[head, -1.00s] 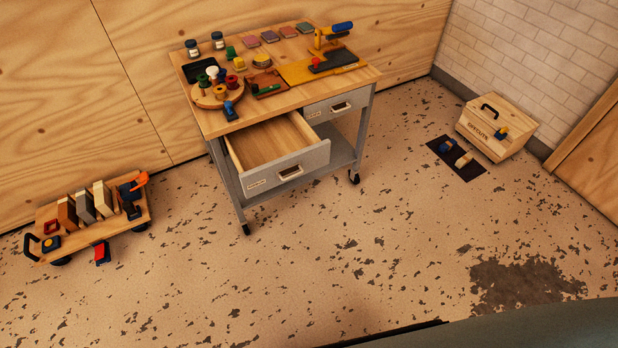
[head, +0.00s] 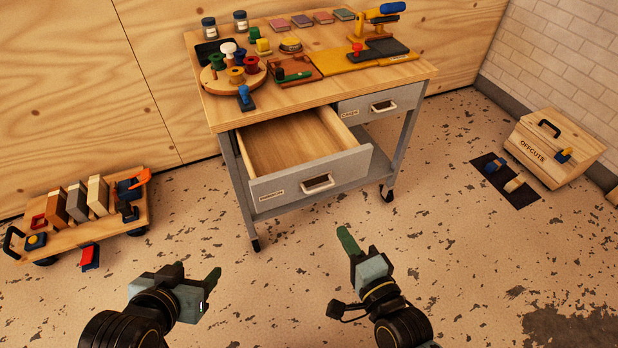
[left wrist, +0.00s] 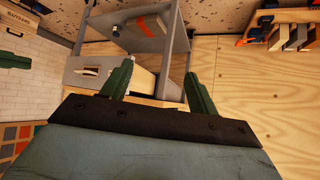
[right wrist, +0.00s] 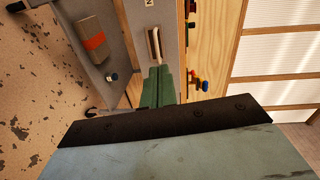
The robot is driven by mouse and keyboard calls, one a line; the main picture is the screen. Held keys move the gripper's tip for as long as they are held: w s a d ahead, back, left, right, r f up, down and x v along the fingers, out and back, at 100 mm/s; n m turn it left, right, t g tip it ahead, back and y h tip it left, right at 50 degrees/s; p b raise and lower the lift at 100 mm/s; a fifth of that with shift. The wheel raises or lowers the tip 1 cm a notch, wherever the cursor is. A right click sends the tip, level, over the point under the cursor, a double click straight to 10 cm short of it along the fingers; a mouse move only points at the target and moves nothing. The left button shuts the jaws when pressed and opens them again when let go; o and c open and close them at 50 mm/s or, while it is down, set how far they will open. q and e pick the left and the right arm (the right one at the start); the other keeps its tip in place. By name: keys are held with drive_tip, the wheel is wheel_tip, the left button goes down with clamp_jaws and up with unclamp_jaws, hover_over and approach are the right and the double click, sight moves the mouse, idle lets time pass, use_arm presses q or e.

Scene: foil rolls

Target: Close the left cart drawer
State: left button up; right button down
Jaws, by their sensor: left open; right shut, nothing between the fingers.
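The left cart drawer (head: 285,190) is pulled out of the wooden-topped cart (head: 420,78), showing its bare wooden inside. Its grey front has a pale handle (head: 317,184) and a small label. The right drawer (head: 360,110) sits shut beside it. My left gripper (head: 193,274) is open and empty, low and left in front of the cart; its spread fingers show in the left wrist view (left wrist: 160,82). My right gripper (head: 347,239) is shut and empty, in front of and below the left drawer, apart from it. The right wrist view shows a drawer handle (right wrist: 153,45) beyond its fingers.
Spools, jars, coloured blocks and a yellow tool crowd the cart top. A low wheeled trolley (head: 120,215) with several blocks stands at left. A wooden offcuts box (head: 540,150) and a dark mat (head: 515,195) lie at right. The floor before the cart is clear.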

wheel_tip(320, 180, up, 2)
drive_tip(key=m+t, duration=0.1)
drive_tip(key=b, duration=0.3)
approach(311, 168)
drive_tip(key=b+x, duration=0.2)
drive_tip(key=x, duration=0.2)
drive_tip(key=shift+w+a+f, duration=0.1)
drive_tip(key=shift+w, duration=0.2)
use_arm(q)
drive_tip(key=w+d+r+t+h, duration=0.1)
drive_tip(key=d+r+t+h, duration=0.1)
drive_tip(key=r+t, duration=0.5)
drive_tip(key=w+d+r+t+h+b, duration=0.1)
drive_tip(key=r+t, duration=0.6)
drive_tip(key=r, duration=0.7)
drive_tip(key=shift+w+d+r+t+h, duration=0.2)
drive_tip(key=shift+d+t+h, duration=0.25)
drive_tip(key=shift+h, duration=0.55)
use_arm(e)
drive_tip(key=shift+x, duration=1.05)
